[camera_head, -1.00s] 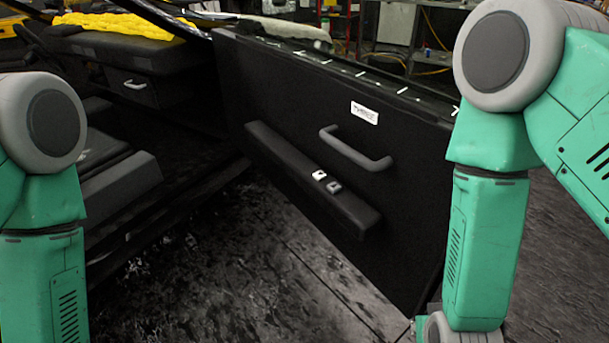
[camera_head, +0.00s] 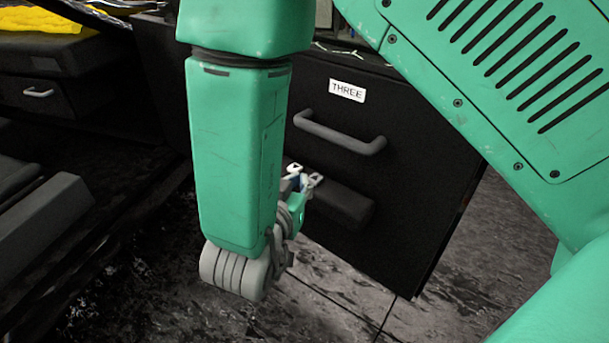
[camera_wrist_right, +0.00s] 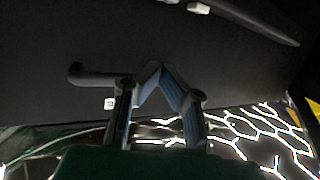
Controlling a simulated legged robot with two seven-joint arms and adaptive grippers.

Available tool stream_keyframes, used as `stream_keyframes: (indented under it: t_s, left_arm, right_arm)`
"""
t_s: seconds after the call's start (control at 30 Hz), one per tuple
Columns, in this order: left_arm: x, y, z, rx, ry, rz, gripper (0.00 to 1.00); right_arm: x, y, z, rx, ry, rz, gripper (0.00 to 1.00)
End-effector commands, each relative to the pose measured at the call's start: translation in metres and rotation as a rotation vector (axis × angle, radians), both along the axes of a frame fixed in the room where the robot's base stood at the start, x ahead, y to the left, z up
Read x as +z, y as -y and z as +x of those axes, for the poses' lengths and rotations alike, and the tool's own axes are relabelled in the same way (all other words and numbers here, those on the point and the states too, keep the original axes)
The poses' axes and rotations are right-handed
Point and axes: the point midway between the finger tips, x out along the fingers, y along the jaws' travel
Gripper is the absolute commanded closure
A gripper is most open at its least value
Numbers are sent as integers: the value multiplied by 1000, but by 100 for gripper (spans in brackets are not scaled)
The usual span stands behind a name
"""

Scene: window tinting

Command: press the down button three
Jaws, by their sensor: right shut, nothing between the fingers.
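A black car door panel (camera_head: 410,215) carries a white label (camera_head: 347,91) reading THREE. Two small light buttons, one (camera_head: 294,168) to the left and one (camera_head: 315,180) to the right, show at the armrest (camera_head: 345,205). Their marks are too small to read surely. My right gripper (camera_head: 295,184) is beside the buttons, partly hidden by its own arm. In the right wrist view its fingertips (camera_wrist_right: 154,67) meet, with nothing between them. There a button (camera_wrist_right: 198,8) lies at the top edge, apart from the tips in the picture. Contact cannot be told. My left gripper is out of view.
A grey door handle (camera_head: 340,136) sticks out above the armrest. The car interior, with a grey seat or step (camera_head: 45,215), is at the left. The dark floor (camera_head: 340,290) below the door is clear. My right arm covers the door's left part.

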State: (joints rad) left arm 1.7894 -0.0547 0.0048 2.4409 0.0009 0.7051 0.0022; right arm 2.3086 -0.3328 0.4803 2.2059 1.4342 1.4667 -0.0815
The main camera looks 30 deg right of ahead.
Motion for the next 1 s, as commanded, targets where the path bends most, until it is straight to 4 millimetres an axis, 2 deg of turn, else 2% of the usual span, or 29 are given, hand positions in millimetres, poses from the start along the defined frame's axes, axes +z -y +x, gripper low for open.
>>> stream_keyframes:
  t_s: [0.27,0.7,0.83,1.0]
  left_arm:
    - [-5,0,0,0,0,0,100]
    - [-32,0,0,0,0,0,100]
    - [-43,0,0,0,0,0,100]
    - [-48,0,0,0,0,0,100]
  right_arm:
    - [-6,13,9,-3,0,5,100]
    - [-28,76,64,-1,0,3,100]
    - [-50,75,63,2,-5,0,100]
    - [-63,75,63,1,-1,0,100]
